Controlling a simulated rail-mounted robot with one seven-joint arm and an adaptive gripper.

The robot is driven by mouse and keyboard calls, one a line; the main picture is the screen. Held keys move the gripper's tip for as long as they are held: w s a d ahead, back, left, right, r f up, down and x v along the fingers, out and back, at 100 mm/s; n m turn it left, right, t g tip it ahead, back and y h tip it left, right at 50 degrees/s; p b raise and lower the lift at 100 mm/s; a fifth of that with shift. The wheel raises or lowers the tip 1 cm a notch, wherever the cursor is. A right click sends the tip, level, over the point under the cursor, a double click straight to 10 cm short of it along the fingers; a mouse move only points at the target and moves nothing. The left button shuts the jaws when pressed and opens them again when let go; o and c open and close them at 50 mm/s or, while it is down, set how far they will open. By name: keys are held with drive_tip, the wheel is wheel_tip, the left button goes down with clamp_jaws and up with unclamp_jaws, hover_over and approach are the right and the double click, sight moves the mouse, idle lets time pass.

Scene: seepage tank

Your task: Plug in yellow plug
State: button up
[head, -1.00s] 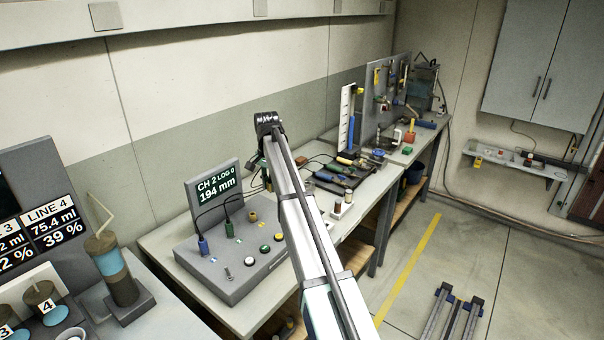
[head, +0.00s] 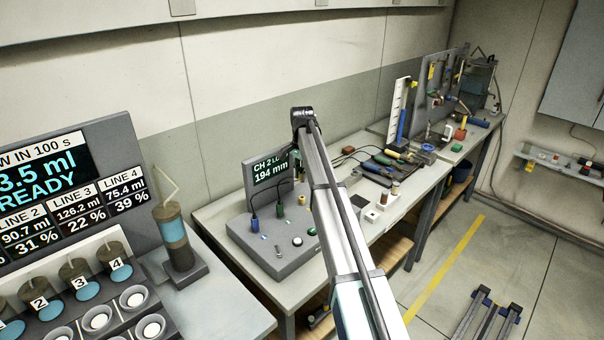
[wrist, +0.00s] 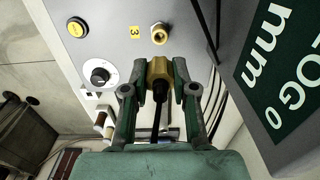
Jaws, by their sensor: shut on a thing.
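In the wrist view my gripper (wrist: 160,70) has its green fingers closed on both sides of the yellow plug (wrist: 158,80), a brass-coloured body with a dark cable end. The plug's front points at the brass socket (wrist: 159,35) beside the yellow "3" label (wrist: 134,31). A gap of grey panel shows between plug and socket. In the head view the grey console (head: 268,262) has a blue plug (head: 254,223) and a green plug (head: 279,211) standing in it with cables. The brass socket also shows there (head: 301,200). My arm hides most of the gripper and the yellow plug.
The console's tilted display (head: 268,172) stands behind the sockets, close to my gripper on the right of the wrist view. Tools (head: 385,165) lie farther along the bench.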

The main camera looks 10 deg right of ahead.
sight(302, 169)
drive_tip(key=shift+f+b, duration=0.75)
drive_tip(key=shift+f, duration=2.1)
drive_tip(key=shift+f, duration=1.2)
drive_tip(key=o, duration=1)
drive_tip(key=shift+r, duration=0.15)
wheel_tip(302, 169, up, 12)
drive_tip(key=shift+f, duration=0.15)
